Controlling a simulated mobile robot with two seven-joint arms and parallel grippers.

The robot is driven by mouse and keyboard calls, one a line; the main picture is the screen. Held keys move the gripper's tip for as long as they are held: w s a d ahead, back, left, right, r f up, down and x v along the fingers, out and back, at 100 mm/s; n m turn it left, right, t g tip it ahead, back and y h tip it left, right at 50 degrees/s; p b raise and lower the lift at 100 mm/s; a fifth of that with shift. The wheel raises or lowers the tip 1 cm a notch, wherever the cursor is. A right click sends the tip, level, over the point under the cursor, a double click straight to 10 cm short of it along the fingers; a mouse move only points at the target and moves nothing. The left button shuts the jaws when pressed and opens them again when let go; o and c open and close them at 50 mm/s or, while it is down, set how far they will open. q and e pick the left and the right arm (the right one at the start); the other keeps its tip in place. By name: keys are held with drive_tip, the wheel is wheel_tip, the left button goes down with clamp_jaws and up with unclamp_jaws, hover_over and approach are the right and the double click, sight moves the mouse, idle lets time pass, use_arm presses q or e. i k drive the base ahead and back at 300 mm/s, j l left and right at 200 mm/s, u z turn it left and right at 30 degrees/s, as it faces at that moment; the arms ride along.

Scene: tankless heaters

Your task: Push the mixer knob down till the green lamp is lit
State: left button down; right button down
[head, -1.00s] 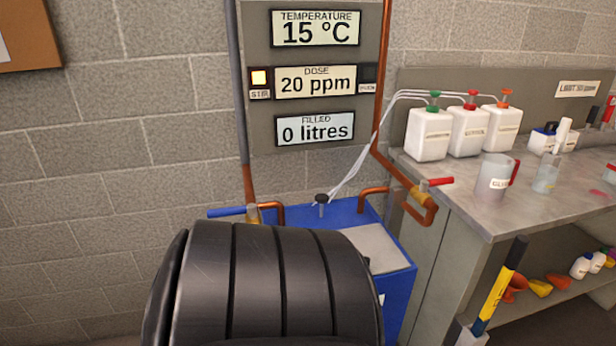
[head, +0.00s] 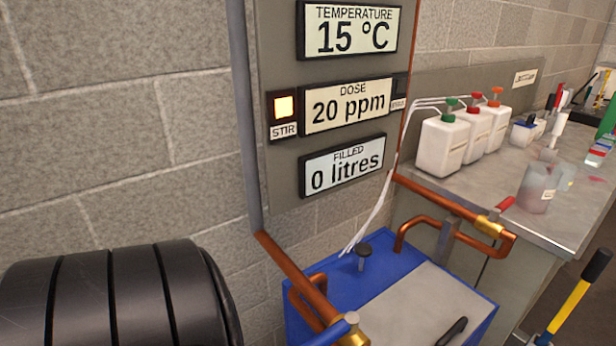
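The mixer knob (head: 365,250) is a small black round knob on a short stem. It stands up from the top of the blue tank (head: 322,262), below the display panel. A lamp labelled STIR (head: 284,106) glows pale yellow-orange on the left of the panel. A second, dark lamp (head: 400,86) is on the panel's right edge, partly cut off by the angle; its label is too small to read. No lamp shows green. Neither of my grippers is in view, and nothing touches the knob.
A large black ribbed shape, which I cannot identify surely, hides the lower left. Copper pipes (head: 286,265) with valves run beside the tank. White jugs (head: 443,145) with tubes stand on the right bench (head: 530,224). A yellow-handled tool (head: 567,306) is at lower right.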

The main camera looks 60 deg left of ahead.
sight(363, 250)
drive_tip(key=k+j, duration=0.15)
drive_tip(key=j, duration=0.25)
drive_tip(key=k+j, duration=0.15)
drive_tip(key=j, duration=0.2)
drive_tip(key=k+j, duration=0.2)
drive_tip(key=j, duration=0.2)
